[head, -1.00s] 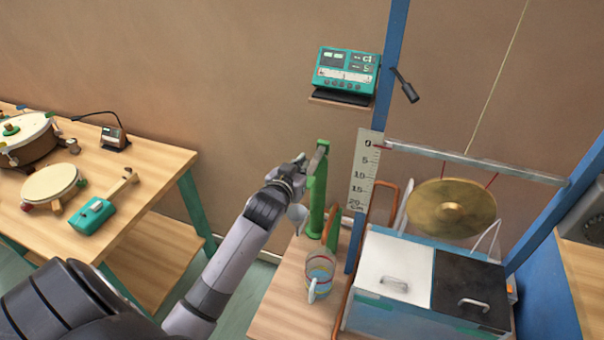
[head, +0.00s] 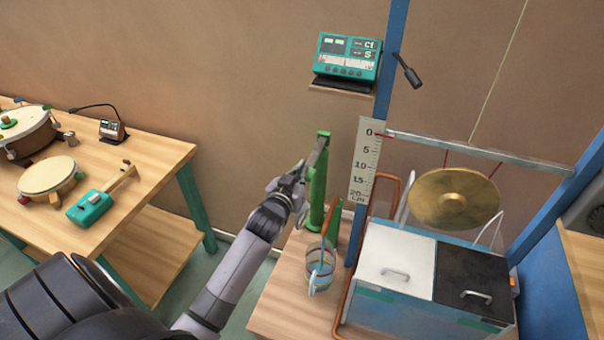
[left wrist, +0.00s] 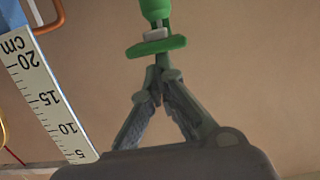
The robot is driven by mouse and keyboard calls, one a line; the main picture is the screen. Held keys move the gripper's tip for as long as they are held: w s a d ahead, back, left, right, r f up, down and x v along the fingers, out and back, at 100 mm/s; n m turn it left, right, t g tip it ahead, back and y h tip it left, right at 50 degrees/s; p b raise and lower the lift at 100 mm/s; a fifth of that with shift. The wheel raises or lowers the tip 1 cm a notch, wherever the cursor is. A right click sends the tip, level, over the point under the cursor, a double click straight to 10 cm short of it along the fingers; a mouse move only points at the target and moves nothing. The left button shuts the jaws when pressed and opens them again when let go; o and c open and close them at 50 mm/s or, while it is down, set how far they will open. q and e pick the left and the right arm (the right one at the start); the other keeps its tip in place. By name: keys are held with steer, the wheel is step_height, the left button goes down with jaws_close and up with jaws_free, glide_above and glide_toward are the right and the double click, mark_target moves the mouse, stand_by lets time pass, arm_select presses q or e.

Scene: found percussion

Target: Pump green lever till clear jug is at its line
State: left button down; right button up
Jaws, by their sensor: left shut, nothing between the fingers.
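The green pump (head: 318,190) stands upright on the wooden bench, with a grey bar slanting down from its top towards my gripper. My left gripper (head: 300,172) is shut and empty beside the pump's upper left side. In the left wrist view its fingertips (left wrist: 156,84) meet just below a green flange and rounded green part (left wrist: 155,42), probably the lever's end; contact is unclear. The clear jug (head: 320,270) with coloured bands stands below the pump. A blue streak shows inside it; its water level against the line is too small to read. My right gripper is out of view.
A ruler board (head: 366,160) and blue post stand right of the pump. A box with white (head: 395,262) and black lids sits under a hanging brass cymbal (head: 454,199). A teal device (head: 347,58) is above. Drums stand on the left table (head: 150,160).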

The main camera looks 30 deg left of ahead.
arm_select(q)
steer(key=shift+t+y, duration=0.3)
steer(key=shift+t, duration=0.4)
step_height(320, 180, down, 6)
steer(key=b, duration=0.5)
steer(key=shift+s+b, duration=0.15)
steer(key=shift+b, duration=0.25)
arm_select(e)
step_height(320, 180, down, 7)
